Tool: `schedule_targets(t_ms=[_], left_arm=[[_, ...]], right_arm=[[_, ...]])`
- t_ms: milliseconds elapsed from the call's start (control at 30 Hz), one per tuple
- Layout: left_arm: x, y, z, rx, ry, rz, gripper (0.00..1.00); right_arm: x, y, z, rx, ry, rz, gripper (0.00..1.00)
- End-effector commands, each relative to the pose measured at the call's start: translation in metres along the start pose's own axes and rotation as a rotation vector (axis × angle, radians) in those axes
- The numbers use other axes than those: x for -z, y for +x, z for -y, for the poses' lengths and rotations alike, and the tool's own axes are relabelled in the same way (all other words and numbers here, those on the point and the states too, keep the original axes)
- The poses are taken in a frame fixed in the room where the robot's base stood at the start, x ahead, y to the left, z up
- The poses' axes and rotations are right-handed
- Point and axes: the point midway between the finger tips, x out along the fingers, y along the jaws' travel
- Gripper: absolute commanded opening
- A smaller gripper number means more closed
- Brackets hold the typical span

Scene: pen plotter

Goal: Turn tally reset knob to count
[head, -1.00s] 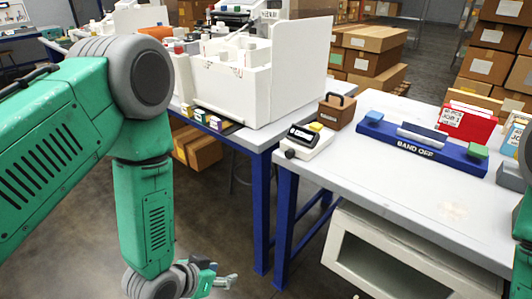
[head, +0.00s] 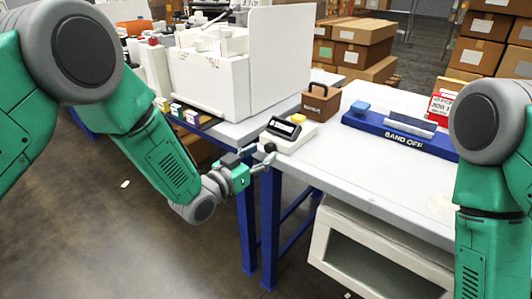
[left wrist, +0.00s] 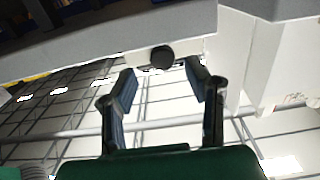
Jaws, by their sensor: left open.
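The tally counter (head: 290,133) is a small white box with a black display face and a yellow button on top. It sits at the near left corner of the white table. Its dark round knob (left wrist: 161,57) shows in the left wrist view, ahead of and between the fingertips. My left gripper (head: 265,158) is open at the table's corner beside the counter. In the left wrist view its two fingers (left wrist: 163,75) stand apart on either side of the knob; I cannot tell whether they touch it. My right gripper is out of view.
A blue "BAND OFF" bar (head: 400,135) and a brown box with a handle (head: 321,102) stand farther along the white table (head: 350,175). A large white machine (head: 215,85) stands on the left bench. My right arm fills the right edge.

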Motion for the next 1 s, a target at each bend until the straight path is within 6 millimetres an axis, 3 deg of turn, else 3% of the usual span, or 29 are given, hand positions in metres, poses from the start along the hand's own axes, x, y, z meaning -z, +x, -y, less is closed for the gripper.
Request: schedule_targets(t_ms=[200, 567, 667, 700, 1000], left_arm=[[-0.001, 0.024, 0.004, 0.002, -0.003, -0.003, 0.43], [0.0, 0.03, 0.003, 0.002, -0.003, 0.0, 0.43], [0.0, 0.03, 0.002, 0.002, -0.002, 0.0, 0.15], [0.0, 0.031, 0.002, 0.003, -0.001, 0.001, 0.01], [0.002, 0.031, 0.004, 0.002, -0.084, -0.003, 0.0]], right_arm=[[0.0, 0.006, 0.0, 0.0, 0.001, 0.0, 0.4], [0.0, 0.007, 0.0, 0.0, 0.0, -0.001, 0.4], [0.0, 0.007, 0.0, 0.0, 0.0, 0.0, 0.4], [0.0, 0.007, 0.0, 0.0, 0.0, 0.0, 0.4], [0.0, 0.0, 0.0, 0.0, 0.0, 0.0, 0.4]])
